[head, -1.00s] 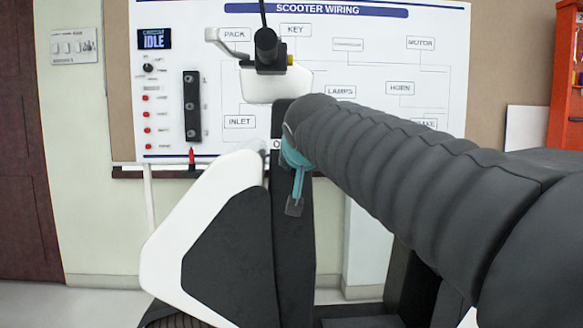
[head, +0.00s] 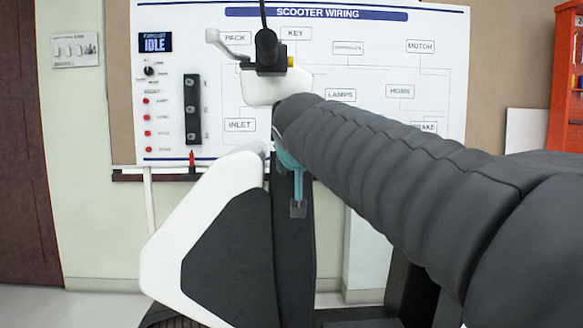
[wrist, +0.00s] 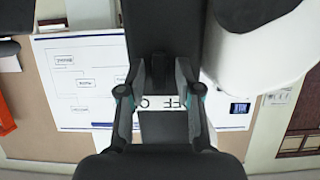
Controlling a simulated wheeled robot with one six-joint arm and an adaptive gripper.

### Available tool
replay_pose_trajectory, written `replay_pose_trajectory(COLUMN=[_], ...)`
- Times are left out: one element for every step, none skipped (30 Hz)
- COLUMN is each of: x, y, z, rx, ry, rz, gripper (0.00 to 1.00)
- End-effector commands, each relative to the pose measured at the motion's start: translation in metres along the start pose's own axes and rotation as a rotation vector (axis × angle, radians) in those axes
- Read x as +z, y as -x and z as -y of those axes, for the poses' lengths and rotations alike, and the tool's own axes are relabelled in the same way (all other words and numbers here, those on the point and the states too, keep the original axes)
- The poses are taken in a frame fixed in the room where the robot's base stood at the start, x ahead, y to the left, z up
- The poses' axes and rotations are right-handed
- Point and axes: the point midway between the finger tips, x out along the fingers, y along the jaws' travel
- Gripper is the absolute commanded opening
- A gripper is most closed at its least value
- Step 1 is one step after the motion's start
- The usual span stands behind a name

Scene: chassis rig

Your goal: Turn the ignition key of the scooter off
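The scooter's dark upright column (head: 293,240) shows in the head view, beside its white front panel (head: 205,215). My gripper (wrist: 159,68) is open in the wrist view, with one finger on each side of a small dark upright piece that looks like the ignition key (wrist: 159,78). A gap shows on both sides of it; contact cannot be told. A white label (wrist: 168,100) with upside-down letters, partly hidden, lies close by. In the head view my arm hides the key, and only a teal and grey finger of my gripper (head: 298,185) shows against the column.
The handlebar (head: 268,55) stands above my gripper. Behind is the scooter wiring board (head: 350,120), whose display (head: 155,42) reads IDLE. An orange shelf (head: 568,90) stands at the right. Floor at the lower left is clear.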

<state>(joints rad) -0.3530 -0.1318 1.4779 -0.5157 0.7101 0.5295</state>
Motion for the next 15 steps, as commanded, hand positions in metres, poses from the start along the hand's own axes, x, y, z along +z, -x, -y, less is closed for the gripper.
replay_pose_trajectory(x=[0.000,0.000,0.000,0.000,0.000,0.000,0.000,-0.001,-0.001,-0.001,-0.001,-0.001,-0.001,-0.001,-0.001], y=[0.000,0.000,0.000,0.000,0.000,0.000,0.000,0.001,0.002,0.003,0.006,0.009,0.013,0.017,0.023], z=[0.000,0.000,0.000,0.000,0.000,0.000,0.000,0.000,0.000,0.000,0.000,0.000,0.000,0.000,0.000], rx=[0.000,0.000,0.000,0.000,0.000,0.000,0.000,0.000,0.000,-0.001,-0.001,-0.001,-0.001,-0.001,-0.001], ry=[0.000,-0.001,-0.001,-0.001,-0.001,-0.001,-0.001,-0.001,-0.002,-0.002,-0.002,-0.002,-0.002,-0.002,-0.002], rz=[0.000,0.000,-0.001,-0.001,-0.001,-0.001,-0.001,-0.001,-0.002,-0.002,-0.003,-0.003,-0.003,-0.003,-0.003], gripper=[0.40,0.40,0.40,0.40,0.40,0.40,0.40,0.40,0.40,0.40,0.40,0.40,0.40,0.40,0.40])
